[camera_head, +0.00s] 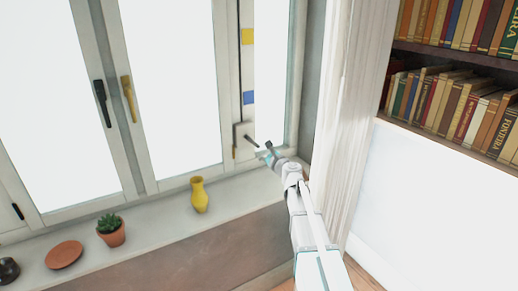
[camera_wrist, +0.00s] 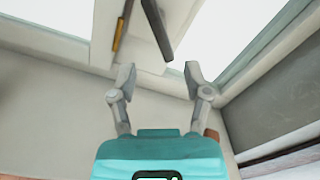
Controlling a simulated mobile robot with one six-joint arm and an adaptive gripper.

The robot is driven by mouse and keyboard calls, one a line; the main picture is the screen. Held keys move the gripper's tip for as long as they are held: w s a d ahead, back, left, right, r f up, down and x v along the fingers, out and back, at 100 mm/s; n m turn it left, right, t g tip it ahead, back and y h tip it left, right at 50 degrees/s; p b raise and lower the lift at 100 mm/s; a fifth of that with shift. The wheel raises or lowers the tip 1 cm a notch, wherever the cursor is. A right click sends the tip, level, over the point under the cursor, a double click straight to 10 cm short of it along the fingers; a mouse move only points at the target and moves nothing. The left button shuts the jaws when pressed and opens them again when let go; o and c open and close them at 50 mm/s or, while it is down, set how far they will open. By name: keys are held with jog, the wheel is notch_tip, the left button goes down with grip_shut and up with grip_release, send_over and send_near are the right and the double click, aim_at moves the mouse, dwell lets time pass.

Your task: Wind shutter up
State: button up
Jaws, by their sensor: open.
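A pale winder box (camera_head: 240,130) is fixed on the window post at the right. A dark crank handle (camera_head: 252,141) sticks out from it. My gripper (camera_head: 268,152) is just right of and below the handle, apart from it as far as I can tell. In the wrist view my gripper (camera_wrist: 158,78) is open with nothing between its fingers. A dark bar (camera_wrist: 156,28), which looks like the handle, comes down from the top edge, and its end lies just beyond the fingertips. A thin brownish-yellow bar (camera_wrist: 121,25) lies to its left. The shutter itself cannot be made out.
A yellow vase (camera_head: 199,195), a potted plant (camera_head: 111,230) and a clay saucer (camera_head: 64,255) stand on the sill. A curtain (camera_head: 345,120) hangs close right of my arm.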

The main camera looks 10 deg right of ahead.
aim_at(250, 140)
jog(key=shift+s+d, duration=0.15)
jog(key=shift+s, duration=0.3)
jog(key=shift+s+d+n, duration=0.2)
jog(key=shift+s+n, duration=0.4)
jog(key=shift+s, duration=0.05)
jog(key=shift+w, duration=0.1)
jog(key=x, duration=1.3)
jog(key=shift+w+a+f, duration=0.1)
jog(key=shift+w, duration=0.2)
grip_shut()
